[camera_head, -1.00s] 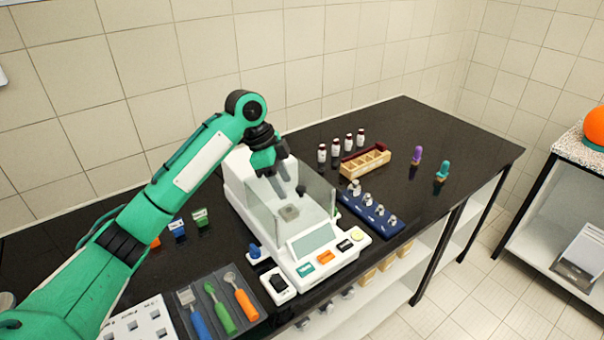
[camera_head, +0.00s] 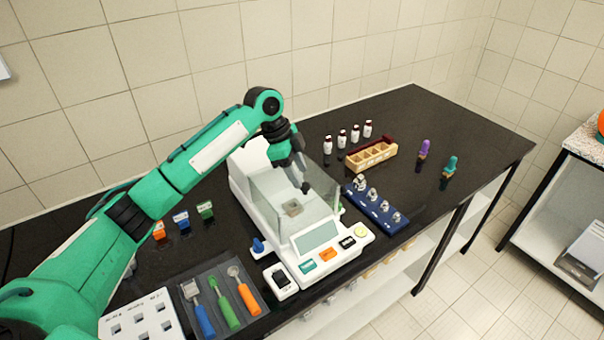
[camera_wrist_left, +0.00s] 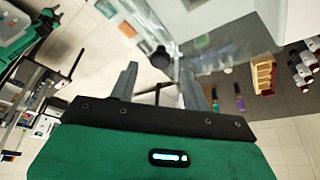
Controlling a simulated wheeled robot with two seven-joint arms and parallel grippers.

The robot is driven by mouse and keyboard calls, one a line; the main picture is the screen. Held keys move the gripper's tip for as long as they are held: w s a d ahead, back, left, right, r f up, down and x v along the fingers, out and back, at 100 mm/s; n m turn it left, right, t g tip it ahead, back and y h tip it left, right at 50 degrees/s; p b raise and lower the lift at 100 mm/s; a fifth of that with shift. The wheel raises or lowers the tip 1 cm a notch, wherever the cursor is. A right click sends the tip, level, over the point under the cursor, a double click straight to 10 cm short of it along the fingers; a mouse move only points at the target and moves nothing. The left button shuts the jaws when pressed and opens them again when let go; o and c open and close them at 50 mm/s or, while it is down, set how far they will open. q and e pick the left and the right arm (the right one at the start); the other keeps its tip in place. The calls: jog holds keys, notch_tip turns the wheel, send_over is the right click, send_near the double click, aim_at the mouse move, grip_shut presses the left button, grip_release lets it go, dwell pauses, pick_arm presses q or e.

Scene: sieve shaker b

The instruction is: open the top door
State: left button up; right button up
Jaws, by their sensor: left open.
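The white balance (camera_head: 328,258) stands on the black bench with a clear glass box (camera_head: 275,200) around its weighing pan (camera_head: 292,207). A dark round knob (camera_head: 305,187) sits at the glass top, which looks closed. In the left wrist view the knob (camera_wrist_left: 160,57) appears between and just beyond my fingertips. My left gripper (camera_head: 296,163) is open and empty over the glass box, its fingers close to the knob; I cannot tell whether they touch it. It also shows in the left wrist view (camera_wrist_left: 160,80). My right gripper is not in view.
Right of the balance are a blue rack (camera_head: 377,208) of metal weights, a wooden box (camera_head: 370,155) and several small bottles (camera_head: 342,138). A tray (camera_head: 248,310) of coloured tools and a white holed block (camera_head: 140,322) lie in front left.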

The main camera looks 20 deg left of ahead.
aim_at(281, 170)
pick_arm(q)
jog(key=shift+p+x, duration=0.35)
jog(key=shift+x, duration=1.25)
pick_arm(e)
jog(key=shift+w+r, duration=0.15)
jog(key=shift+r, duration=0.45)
